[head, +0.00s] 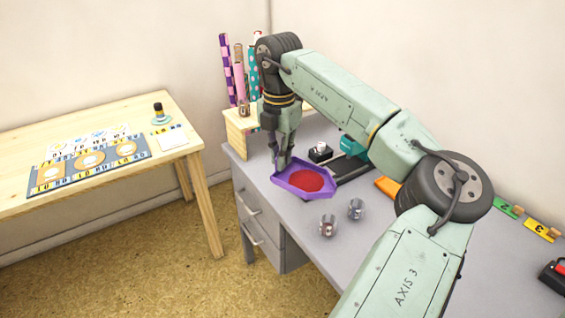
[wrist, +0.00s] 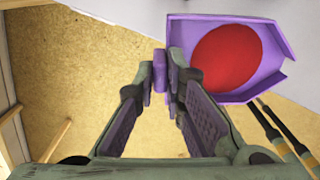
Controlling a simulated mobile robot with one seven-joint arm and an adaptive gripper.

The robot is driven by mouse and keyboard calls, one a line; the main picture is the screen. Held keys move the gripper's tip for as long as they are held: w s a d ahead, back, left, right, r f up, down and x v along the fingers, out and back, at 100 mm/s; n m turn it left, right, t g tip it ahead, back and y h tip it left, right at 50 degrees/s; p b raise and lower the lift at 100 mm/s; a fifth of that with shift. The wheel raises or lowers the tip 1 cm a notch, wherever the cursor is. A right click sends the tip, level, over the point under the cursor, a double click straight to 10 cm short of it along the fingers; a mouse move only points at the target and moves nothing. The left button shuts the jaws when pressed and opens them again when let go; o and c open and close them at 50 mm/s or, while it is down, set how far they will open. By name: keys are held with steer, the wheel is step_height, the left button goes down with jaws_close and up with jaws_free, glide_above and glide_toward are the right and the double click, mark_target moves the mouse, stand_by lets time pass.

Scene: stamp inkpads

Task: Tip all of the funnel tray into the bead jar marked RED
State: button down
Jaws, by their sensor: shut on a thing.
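The purple funnel tray (head: 283,179) is held over the near-left part of the grey desk, with a round red patch of beads (head: 307,181) in it. My gripper (head: 282,164) is shut on the tray's far-left edge. In the wrist view the fingers (wrist: 167,72) meet at the tray's left wall (wrist: 182,38), and the red beads (wrist: 226,57) are inside. The tray looks about level.
An orange item (head: 387,186) lies to the right. A wooden table (head: 80,130) stands left, across a floor gap.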

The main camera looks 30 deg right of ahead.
mark_target(285, 172)
steer(key=shift+w+a+f, duration=0.1)
steer(key=shift+f+t+b, duration=0.15)
steer(key=shift+t+b, duration=0.15)
steer(key=shift+b, duration=0.35)
steer(key=t+b, duration=0.1)
steer(key=s+d+t+y+b, duration=0.1)
steer(key=b, duration=0.1)
steer(key=shift+s+f+b, duration=0.1)
steer(key=shift+s+b, duration=0.2)
steer(key=shift+s+d+f+t+y+b, duration=0.2)
steer(key=shift+s+f+t+y+b, duration=0.3)
steer(key=shift+b, duration=0.65)
steer(key=shift+r+t, duration=0.3)
steer(key=shift+r, duration=0.1)
steer(key=shift+s+d+b, duration=0.15)
steer(key=shift+s+b, duration=0.15)
steer(key=shift+b, duration=0.1)
steer(key=shift+s+r+t+y, duration=0.2)
steer(key=shift+t+y, duration=0.1)
steer(key=shift+t, duration=0.1)
